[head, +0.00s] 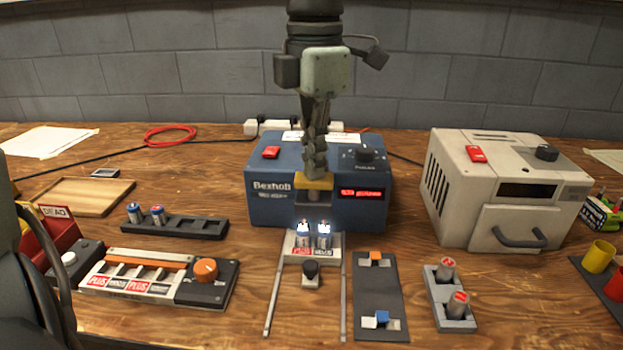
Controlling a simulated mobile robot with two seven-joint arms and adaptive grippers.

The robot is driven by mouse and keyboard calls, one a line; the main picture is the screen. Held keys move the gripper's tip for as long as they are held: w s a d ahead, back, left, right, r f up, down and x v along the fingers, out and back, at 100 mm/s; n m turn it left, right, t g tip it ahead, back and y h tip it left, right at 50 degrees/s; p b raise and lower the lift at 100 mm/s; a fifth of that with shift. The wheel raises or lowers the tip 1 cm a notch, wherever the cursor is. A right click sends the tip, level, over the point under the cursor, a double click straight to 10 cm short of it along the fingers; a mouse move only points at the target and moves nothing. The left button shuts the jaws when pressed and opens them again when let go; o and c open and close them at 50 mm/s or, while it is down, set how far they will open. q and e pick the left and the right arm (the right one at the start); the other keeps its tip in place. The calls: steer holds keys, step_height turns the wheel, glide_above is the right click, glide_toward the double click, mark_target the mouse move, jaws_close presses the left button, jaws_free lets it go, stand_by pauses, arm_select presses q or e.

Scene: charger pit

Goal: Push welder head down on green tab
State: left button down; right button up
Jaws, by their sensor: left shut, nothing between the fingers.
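The blue spot welder (270,203) stands at the middle of the bench. Its yellow welder head (313,182) sits at the front, above a pale sled (290,247) holding two upright battery cells (324,239). The cell tops glow bluish white close under the head. My left gripper (317,172) comes down from the top centre. It is shut and empty, with its fingertips at the top of the yellow head; whether they touch it is hard to tell. I cannot make out a green tab; the glow and the head obscure the cell tops. My right gripper is not in view.
A black knob (310,268) fronts the sled, between two metal rails (272,300). A dark tray (380,290) and grey cell holder (457,318) lie to the right. A cream box (455,190) stands at right. A tester (160,285) and cell rack (195,227) lie left.

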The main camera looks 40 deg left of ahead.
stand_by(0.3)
arm_select(q)
steer(key=shift+r+p, duration=2)
steer(key=shift+r, duration=1.15)
